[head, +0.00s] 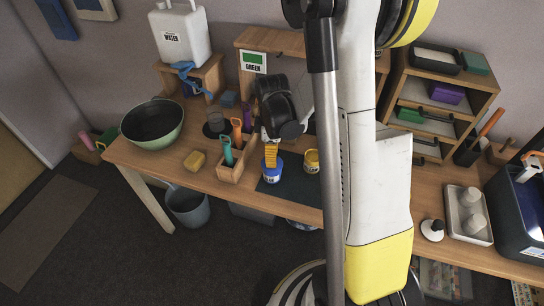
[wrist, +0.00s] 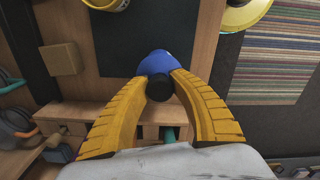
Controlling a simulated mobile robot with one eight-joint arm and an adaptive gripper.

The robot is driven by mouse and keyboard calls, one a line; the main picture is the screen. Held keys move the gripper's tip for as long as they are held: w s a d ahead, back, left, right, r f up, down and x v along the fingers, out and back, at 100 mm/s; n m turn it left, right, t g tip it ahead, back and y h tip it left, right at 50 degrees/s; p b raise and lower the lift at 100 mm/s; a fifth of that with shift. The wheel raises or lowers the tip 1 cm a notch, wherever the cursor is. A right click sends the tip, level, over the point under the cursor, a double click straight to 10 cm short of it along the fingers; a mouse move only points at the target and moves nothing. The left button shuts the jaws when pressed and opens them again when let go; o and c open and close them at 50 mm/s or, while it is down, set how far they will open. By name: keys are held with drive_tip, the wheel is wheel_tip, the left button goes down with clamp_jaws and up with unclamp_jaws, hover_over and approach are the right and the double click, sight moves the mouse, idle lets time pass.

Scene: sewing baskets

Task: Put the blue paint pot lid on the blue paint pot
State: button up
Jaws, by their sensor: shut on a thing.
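My gripper (head: 271,158) has yellow ridged fingers pointing down over the front of the workbench. In the wrist view the fingers (wrist: 166,86) are shut on the black knob of the blue paint pot lid (wrist: 157,63). In the head view, the blue paint pot (head: 272,177), with a pale label, is directly below the fingers on a dark mat. The lid is at the pot's top; I cannot tell whether it is seated or slightly above.
A yellow paint pot (head: 312,161) stands to the right on the dark mat (head: 289,186). The bench's front edge is near.

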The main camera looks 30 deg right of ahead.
drive_tip(key=shift+f, duration=0.2)
drive_tip(key=o, duration=1)
drive_tip(key=shift+c, duration=0.2)
drive_tip(key=shift+r, duration=0.1)
wheel_tip(320, 180, up, 12)
